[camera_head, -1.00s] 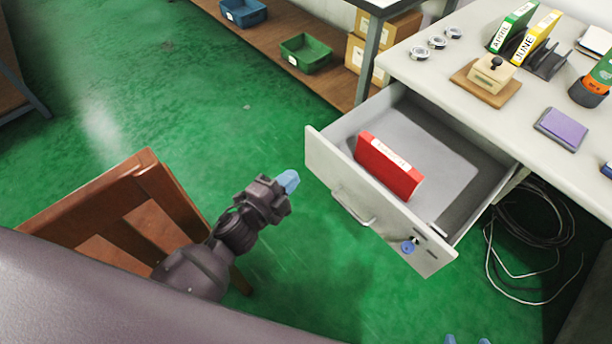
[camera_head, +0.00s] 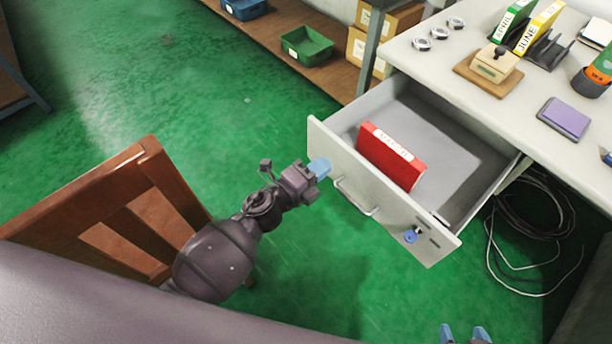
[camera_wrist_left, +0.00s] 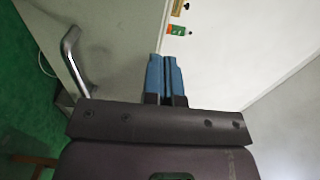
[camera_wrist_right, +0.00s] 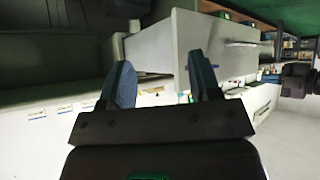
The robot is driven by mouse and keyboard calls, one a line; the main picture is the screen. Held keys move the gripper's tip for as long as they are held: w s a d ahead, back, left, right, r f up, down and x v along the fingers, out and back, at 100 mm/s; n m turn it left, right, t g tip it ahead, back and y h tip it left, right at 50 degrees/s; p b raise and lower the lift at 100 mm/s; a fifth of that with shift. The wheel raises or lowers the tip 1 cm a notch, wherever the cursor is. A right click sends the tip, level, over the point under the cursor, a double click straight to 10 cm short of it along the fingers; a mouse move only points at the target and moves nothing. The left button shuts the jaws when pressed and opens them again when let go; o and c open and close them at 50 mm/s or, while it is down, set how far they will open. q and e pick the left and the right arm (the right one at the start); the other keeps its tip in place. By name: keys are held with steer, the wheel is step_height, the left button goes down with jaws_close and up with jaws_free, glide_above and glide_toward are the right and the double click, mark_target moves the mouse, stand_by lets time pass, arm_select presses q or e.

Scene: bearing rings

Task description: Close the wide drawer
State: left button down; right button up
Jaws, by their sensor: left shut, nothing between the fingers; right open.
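The wide drawer (camera_head: 385,205) is pulled out from under the white desk, with a red binder (camera_head: 391,157) standing inside it. Its front has a bar handle (camera_head: 356,197) and a lock with a blue-tagged key (camera_head: 411,235). My left gripper (camera_head: 320,168) is shut and empty, at the drawer front near its left end; I cannot tell if it touches. In the left wrist view its blue fingers (camera_wrist_left: 165,75) are together, with the handle (camera_wrist_left: 74,62) to their left. My right gripper (camera_head: 466,334) is open and empty at the bottom edge; the right wrist view shows the drawer beyond its fingers (camera_wrist_right: 167,85).
The desk top (camera_head: 440,60) holds a stamp on a wooden base (camera_head: 490,70), binders and a purple pad (camera_head: 565,118). A wooden chair (camera_head: 110,215) stands at the left, close to my left arm. Cables (camera_head: 530,230) lie under the desk. Green floor is open beyond the chair.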

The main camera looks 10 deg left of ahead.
mark_target(345, 149)
arm_select(q)
steer(key=x, duration=0.4)
steer(key=shift+f, duration=0.1)
steer(key=shift+w+d+b, duration=0.3)
steer(key=shift+w+d, duration=0.1)
steer(key=shift+w, duration=0.15)
arm_select(e)
steer(key=shift+w+f, duration=0.2)
steer(key=shift+w, duration=0.1)
arm_select(q)
steer(key=shift+w, duration=0.1)
arm_select(e)
steer(key=shift+s+d, duration=0.1)
steer(key=shift+s, duration=0.2)
